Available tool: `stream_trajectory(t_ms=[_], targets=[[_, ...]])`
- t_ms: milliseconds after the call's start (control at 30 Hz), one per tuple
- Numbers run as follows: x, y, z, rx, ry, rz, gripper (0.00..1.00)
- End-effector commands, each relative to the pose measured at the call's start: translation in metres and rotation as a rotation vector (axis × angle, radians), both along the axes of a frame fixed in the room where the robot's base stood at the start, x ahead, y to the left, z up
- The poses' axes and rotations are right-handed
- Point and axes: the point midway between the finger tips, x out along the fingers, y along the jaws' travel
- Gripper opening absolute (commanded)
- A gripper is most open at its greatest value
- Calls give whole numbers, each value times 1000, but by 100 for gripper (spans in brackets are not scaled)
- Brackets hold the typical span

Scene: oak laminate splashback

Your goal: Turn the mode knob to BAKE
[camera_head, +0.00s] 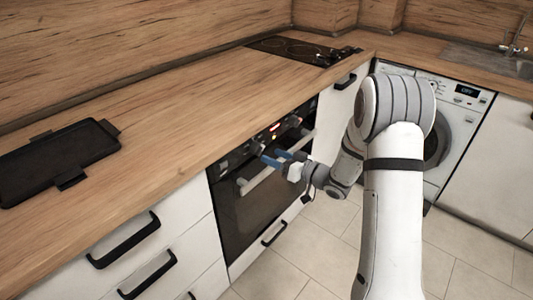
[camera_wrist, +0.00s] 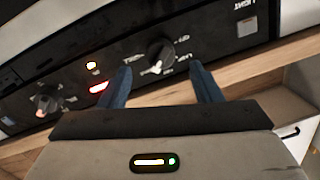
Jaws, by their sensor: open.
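A black knob (camera_wrist: 160,53) with a white pointer mark sits on the oven's black control panel, between my gripper's two blue fingers in the wrist view. The printed labels around it appear upside down and are too blurred to read surely; the pointer faces the lower part of the picture. My gripper (camera_wrist: 160,67) is open, with a finger on either side of the knob; contact cannot be told. In the head view my gripper (camera_head: 272,158) is at the left knob (camera_head: 257,147) of the oven (camera_head: 240,195). A second knob (camera_head: 293,120) is farther right.
The wrist view shows a second knob (camera_wrist: 45,103), a red display (camera_wrist: 98,87) and a lit yellow lamp (camera_wrist: 91,65). The oven door handle (camera_head: 262,176) runs just below the gripper. A black tray (camera_head: 50,160) lies on the wooden worktop (camera_head: 175,100).

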Motion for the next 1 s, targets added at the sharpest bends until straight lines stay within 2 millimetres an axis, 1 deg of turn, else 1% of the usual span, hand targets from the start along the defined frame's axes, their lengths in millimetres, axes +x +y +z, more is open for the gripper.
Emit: stream_trajectory(t_ms=[33, 200, 667, 733, 867, 967, 1000], targets=[[-4, -8, 0, 0, 1, -4, 58], [-14, -21, 1, 1, 2, -2, 58], [-15, -22, 1, 1, 1, 0, 58], [-15, -23, 3, -7, -1, -7, 58], [-7, -30, 21, -84, -9, -77, 58], [2, -46, 46, -205, -5, -195, 58], [5, -54, 58, -263, 3, -251, 58]])
